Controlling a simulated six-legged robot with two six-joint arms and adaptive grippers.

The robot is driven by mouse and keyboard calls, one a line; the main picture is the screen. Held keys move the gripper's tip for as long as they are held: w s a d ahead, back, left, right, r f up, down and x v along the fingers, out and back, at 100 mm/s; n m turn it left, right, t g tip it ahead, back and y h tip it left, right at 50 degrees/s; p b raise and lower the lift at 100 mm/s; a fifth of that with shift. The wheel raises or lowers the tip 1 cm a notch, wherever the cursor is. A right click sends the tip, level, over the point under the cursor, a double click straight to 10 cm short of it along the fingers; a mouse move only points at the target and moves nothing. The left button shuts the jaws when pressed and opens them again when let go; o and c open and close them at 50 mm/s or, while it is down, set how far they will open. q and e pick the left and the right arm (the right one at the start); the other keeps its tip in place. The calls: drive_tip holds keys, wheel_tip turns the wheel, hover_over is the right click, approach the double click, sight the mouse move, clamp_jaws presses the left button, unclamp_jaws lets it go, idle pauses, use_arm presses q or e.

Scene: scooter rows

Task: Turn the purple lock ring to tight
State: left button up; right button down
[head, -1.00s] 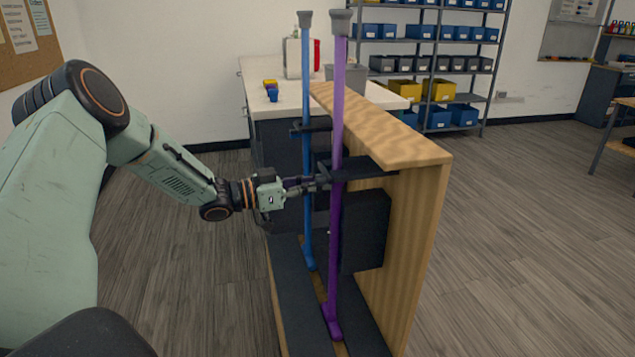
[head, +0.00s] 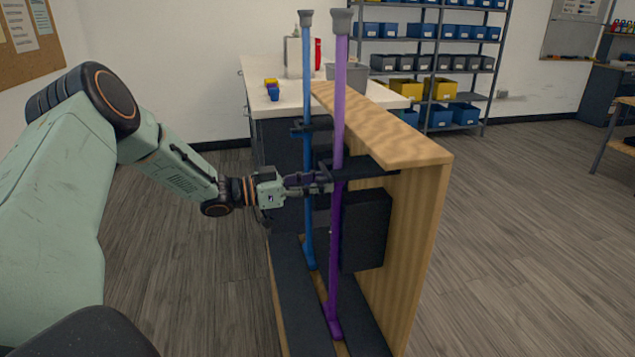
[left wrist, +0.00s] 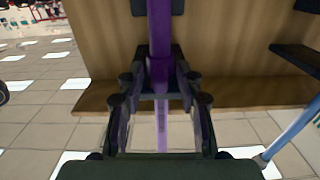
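The purple pole (head: 335,240) stands upright beside a wooden panel, with a grey cap on top. Its purple lock ring (left wrist: 160,72) shows in the left wrist view as a thicker collar. It is hard to make out in the head view, behind my fingers and a black bracket. My left gripper (head: 331,181) is level at mid-height of the pole. In the left wrist view its fingers (left wrist: 164,78) lie on either side of the ring, close to it. I cannot tell whether they press on it. My right gripper is not in view.
A blue pole (head: 307,130) stands just behind the purple one; it also shows in the left wrist view (left wrist: 288,132). The wooden panel (head: 415,240) and a black block (head: 365,230) are close on the right. A white-topped bench (head: 255,80) stands behind.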

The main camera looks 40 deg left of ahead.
use_arm(q)
drive_tip(key=shift+r, duration=0.1)
drive_tip(key=v, duration=0.7)
drive_tip(key=shift+s, duration=0.25)
drive_tip(key=shift+a, duration=0.2)
idle(0.3)
